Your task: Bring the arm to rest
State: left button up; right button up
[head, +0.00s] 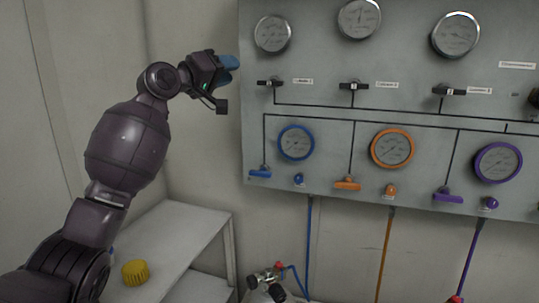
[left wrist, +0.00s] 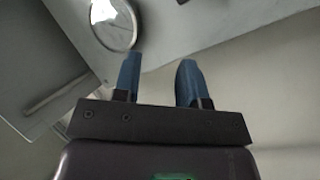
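My left arm (head: 128,145) comes in from the left in the head view and is raised. Its gripper (head: 232,66) has blue fingertips and is held just left of the grey air panel (head: 330,75), near the upper left gauge (head: 272,34). In the left wrist view the gripper (left wrist: 158,80) has its two blue fingers apart, with nothing between them. One panel gauge (left wrist: 112,25) shows beyond the left finger there. My right gripper is in neither view.
A white shelf table (head: 205,225) stands below the arm with a yellow knob-like cap (head: 135,272) on it. The panel carries several gauges and valve handles. Blue, orange and purple hoses hang below it. A valve fitting (head: 268,280) sits at the bottom centre.

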pick_arm(q)
jog(key=s+a+f+m+t+y, duration=0.1)
jog(key=s+a+f+y, duration=0.25)
jog(key=f, duration=0.85)
jog(key=s+a+f+m+t+y, duration=0.2)
jog(key=s+a+f, duration=0.15)
jog(key=f, duration=0.85)
jog(key=s+a+f+m+t+y, duration=0.1)
jog(key=s+a+f+y, duration=0.3)
jog(key=f, duration=0.7)
jog(key=s+a+f+n+g+y, duration=0.1)
jog(key=s+a+f+g+y, duration=0.1)
jog(key=s+f, duration=1.3)
jog(key=s+a+f+n+g+y, duration=0.1)
jog(key=s+a+f+g, duration=0.3)
jog(key=s+f, duration=1.1)
jog(key=s+g+y, duration=0.1)
jog(key=s, duration=0.5)
jog(key=shift+s+n, duration=0.25)
jog(key=shift+n, duration=0.05)
